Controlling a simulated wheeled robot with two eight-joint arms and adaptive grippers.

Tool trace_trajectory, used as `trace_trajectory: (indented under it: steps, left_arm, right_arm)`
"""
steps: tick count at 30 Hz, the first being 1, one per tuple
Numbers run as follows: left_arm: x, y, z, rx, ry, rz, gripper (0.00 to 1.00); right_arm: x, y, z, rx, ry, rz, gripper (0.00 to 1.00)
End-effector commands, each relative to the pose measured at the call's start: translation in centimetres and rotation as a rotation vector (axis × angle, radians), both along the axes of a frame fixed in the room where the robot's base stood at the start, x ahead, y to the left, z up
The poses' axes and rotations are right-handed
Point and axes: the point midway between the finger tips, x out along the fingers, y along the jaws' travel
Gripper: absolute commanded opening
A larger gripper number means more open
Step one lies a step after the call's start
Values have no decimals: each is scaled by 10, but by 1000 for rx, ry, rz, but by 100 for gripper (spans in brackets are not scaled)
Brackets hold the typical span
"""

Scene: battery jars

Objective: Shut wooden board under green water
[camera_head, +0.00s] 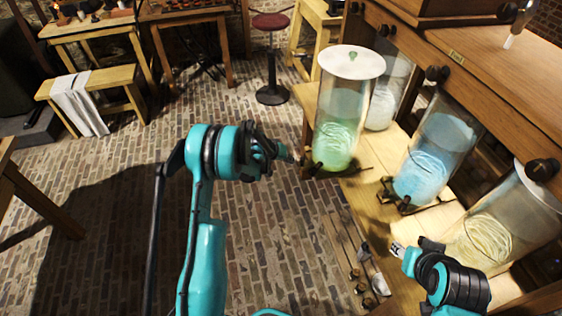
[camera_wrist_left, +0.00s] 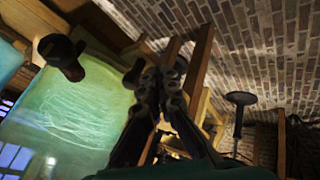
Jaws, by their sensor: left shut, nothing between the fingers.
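The jar of green water (camera_head: 340,120) stands on the wooden shelf with a white lid on top. It also shows large at the left of the left wrist view (camera_wrist_left: 75,115). A wooden board (camera_head: 352,188) lies under this jar, beside a dark metal fitting at the jar's foot; whether it sticks out is hard to tell. My left gripper (camera_head: 289,157) is shut and empty, just left of the jar's foot and apart from it. In the left wrist view its dark fingers (camera_wrist_left: 152,82) are together. My right gripper (camera_head: 408,252) is near the yellow jar; its fingers are unclear.
A blue jar (camera_head: 437,155) and a yellow jar (camera_head: 482,238) stand further along the shelf, with a pale jar (camera_head: 386,95) behind. Dark round knobs (camera_head: 437,74) stick out of the cabinet. A stool (camera_head: 271,60) stands behind; the brick floor (camera_head: 110,205) at left is clear.

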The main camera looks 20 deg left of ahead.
Motion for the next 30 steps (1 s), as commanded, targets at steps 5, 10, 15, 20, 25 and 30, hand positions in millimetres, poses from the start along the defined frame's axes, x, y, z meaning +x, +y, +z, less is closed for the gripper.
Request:
trace_trajectory:
  steps: [5, 10, 15, 20, 25, 30]
  left_arm:
    - [5, -13, 1, 0, 0, 0, 0]
    - [5, -15, 2, 0, -1, 1, 0]
    - [5, -15, 2, 0, -1, 1, 0]
    - [7, -18, 2, -1, 0, 1, 0]
    - [16, -32, 2, -1, -1, -2, 0]
    - [35, -62, 1, -3, -2, -5, 0]
  right_arm:
    - [0, 0, -5, 0, 0, 0, 40]
    - [0, 0, -5, 0, 0, 0, 40]
    - [0, 0, -4, 0, 0, 0, 40]
    - [0, 0, -5, 0, 0, 0, 40]
    - [0, 0, -7, 0, 0, 0, 40]
    - [0, 0, -10, 0, 0, 0, 40]
